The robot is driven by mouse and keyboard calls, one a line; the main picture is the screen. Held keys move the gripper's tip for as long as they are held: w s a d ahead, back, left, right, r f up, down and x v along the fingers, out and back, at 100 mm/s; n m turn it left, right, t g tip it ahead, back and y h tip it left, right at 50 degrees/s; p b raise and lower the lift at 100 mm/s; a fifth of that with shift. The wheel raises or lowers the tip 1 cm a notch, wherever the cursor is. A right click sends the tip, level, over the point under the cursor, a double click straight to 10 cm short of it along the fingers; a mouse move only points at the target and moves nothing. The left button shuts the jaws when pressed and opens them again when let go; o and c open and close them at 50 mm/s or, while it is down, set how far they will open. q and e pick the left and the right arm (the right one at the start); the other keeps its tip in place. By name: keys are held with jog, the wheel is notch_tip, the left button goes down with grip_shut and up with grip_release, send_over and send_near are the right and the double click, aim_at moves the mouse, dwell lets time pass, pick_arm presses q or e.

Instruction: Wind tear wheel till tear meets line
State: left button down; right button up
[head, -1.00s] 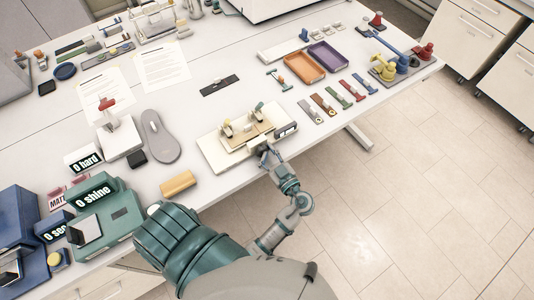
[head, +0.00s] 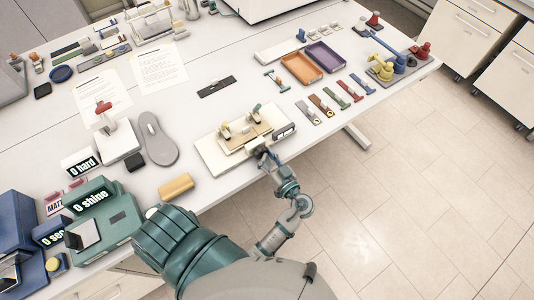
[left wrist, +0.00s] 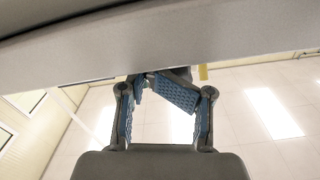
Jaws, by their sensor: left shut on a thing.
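The cream tear rig (head: 212,156) sits at the table's front edge. Its tan block (head: 246,136) carries small brass-coloured clamps, and a small display window (head: 284,131) is at its right end. My left gripper (head: 262,153) is at the rig's front side, shut on what appears to be the tear wheel, which the fingers mostly hide. In the left wrist view, the blue-padded fingers (left wrist: 163,85) reach up to a dark part below a broad grey surface. The tear and the line are too small to make out. My right gripper is not in view.
A grey sole (head: 157,139) and a yellow block (head: 176,186) lie left of the rig. Coloured strips (head: 335,97), an orange tray (head: 302,68) and a purple tray (head: 326,56) are to the right. Open floor lies beyond the front edge.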

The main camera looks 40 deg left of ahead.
pick_arm(q)
jog(key=shift+s+a+r+m+p, duration=0.1)
jog(key=shift+s+m+p, duration=0.05)
jog(key=shift+m, duration=0.4)
jog(key=shift+s+a+m+p, duration=0.1)
jog(key=shift+m+p, duration=0.05)
jog(key=shift+m, duration=0.4)
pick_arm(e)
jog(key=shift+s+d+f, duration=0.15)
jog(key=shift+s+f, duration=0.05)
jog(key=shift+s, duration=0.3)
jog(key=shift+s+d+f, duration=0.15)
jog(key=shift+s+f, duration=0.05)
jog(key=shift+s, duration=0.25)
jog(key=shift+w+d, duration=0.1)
pick_arm(q)
jog(key=shift+r, duration=0.1)
